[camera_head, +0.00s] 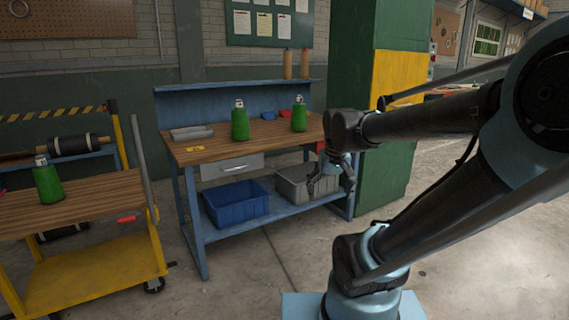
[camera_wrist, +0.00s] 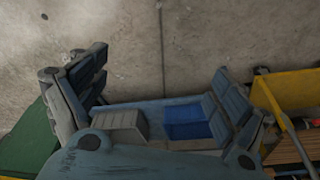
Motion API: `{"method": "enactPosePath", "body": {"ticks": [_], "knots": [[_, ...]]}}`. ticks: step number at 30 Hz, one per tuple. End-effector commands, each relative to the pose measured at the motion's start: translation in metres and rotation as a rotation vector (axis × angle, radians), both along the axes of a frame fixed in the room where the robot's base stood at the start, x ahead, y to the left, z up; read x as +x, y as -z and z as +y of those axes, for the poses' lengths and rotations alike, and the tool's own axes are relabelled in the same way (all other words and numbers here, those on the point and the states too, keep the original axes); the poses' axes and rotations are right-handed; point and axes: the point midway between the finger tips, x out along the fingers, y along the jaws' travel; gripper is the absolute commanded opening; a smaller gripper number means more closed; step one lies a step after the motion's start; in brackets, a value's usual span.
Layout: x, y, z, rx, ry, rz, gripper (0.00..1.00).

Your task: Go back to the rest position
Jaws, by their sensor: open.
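My gripper (camera_head: 329,187) hangs at the end of my arm, pointing down, in front of the right end of the blue workbench (camera_head: 210,230) in the head view. In the wrist view my gripper (camera_wrist: 160,95) has its two fingers spread wide apart, with nothing between them. Beyond the fingers, the wrist view shows the bench's lower shelf with a grey bin (camera_wrist: 118,125) and a blue bin (camera_wrist: 188,122), and the concrete floor. My upper arm reaches in from the right side of the head view.
Two green bottles (camera_head: 240,122) (camera_head: 299,115) stand on the workbench. Another green bottle (camera_head: 48,182) stands on a yellow cart (camera_head: 95,283) at left. A green cabinet (camera_head: 350,60) stands behind my arm. The floor (camera_head: 255,285) between cart and my base is clear.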

Motion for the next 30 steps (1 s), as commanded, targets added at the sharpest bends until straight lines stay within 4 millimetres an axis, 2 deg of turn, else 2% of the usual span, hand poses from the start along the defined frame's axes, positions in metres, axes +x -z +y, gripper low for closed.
{"method": "enactPosePath", "body": {"ticks": [1,6,12,17,23,26,30], "knots": [[-0.015,0.009,-0.009,-0.001,0.014,0.005,0.91],[-0.056,0.038,-0.029,-0.003,0.036,0.022,0.91],[-0.092,0.068,-0.044,-0.005,0.058,0.037,0.91],[-0.106,0.081,-0.046,-0.006,0.063,0.044,0.91],[-0.108,0.083,-0.047,-0.006,0.064,0.045,0.91],[-0.108,0.083,-0.047,-0.006,0.064,0.045,0.72],[-0.108,0.083,-0.047,-0.006,0.064,0.045,0.41]]}}
